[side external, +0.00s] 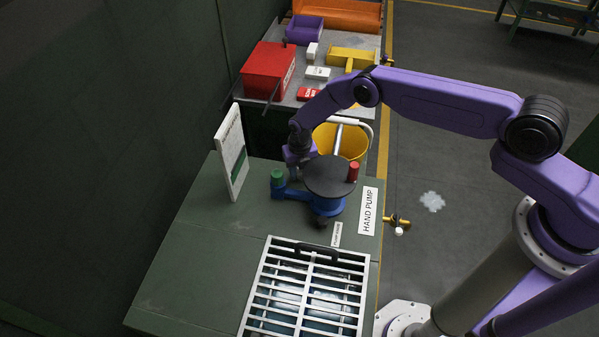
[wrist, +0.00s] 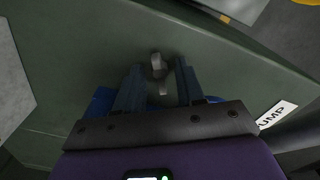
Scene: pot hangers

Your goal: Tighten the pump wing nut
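The hand pump (side external: 327,207) has a blue body, a dark round top and a red knob, and stands on the green bench. In the wrist view, a small grey metal piece (wrist: 157,63), which looks like the wing nut, sits between my two fingers. My gripper (wrist: 159,78) is open around it, with a gap on each side. In the side external view my gripper (side external: 296,168) is low behind the pump's dark top, beside the blue body. Its fingertips and the wing nut are hidden or too small to make out there.
A white grating (side external: 306,290) with a dark handle lies at the bench front. A white sign board (side external: 232,152) stands at the left. A green-topped blue pipe end (side external: 277,180) is left of the pump. A yellow bucket (side external: 351,145) and a red box (side external: 268,72) are behind.

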